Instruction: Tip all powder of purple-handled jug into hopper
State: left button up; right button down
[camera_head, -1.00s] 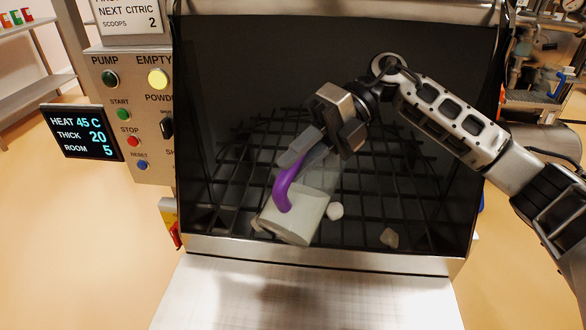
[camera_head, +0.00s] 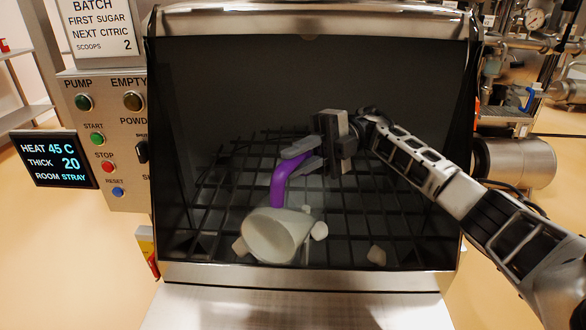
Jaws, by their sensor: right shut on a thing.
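My right gripper (camera_head: 308,158) is shut on the purple handle (camera_head: 286,180) of a pale jug (camera_head: 274,236). The jug is tilted inside the hopper (camera_head: 215,215), low over the front part of its dark grid. Its wide round end faces me and looks smooth and pale; I see no clear powder in it. I cannot tell whether any powder is flowing. Pale lumps lie by the jug, one at its right (camera_head: 320,231) and one at its left (camera_head: 241,247). My left gripper is not in view.
A greyish lump (camera_head: 376,255) lies on the grid at the front right. The hopper's metal front lip (camera_head: 300,277) is just below the jug. A control panel (camera_head: 105,140) stands at the left, with a display (camera_head: 53,159) reading ROOM STRAY.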

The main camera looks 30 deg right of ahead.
jog(key=shift+w+d+y+b, duration=0.6)
jog(key=shift+d+y, duration=0.1)
jog(key=shift+d, duration=0.05)
jog(key=shift+w+d+m+y+b, duration=0.5)
jog(key=shift+d+y+b, duration=0.1)
jog(key=shift+d, duration=0.1)
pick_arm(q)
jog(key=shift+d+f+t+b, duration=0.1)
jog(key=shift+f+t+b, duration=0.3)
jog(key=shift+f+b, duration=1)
pick_arm(e)
jog(key=shift+w+d+r+m+y, duration=0.1)
jog(key=shift+w+d+m+y, duration=0.3)
jog(key=shift+w+d+y, duration=0.3)
jog(key=shift+w+d+r+m+y, duration=0.1)
jog(key=shift+w+d+m+y, duration=0.4)
jog(key=shift+d, duration=0.4)
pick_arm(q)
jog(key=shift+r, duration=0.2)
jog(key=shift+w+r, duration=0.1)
pick_arm(e)
jog(key=shift+s, duration=0.1)
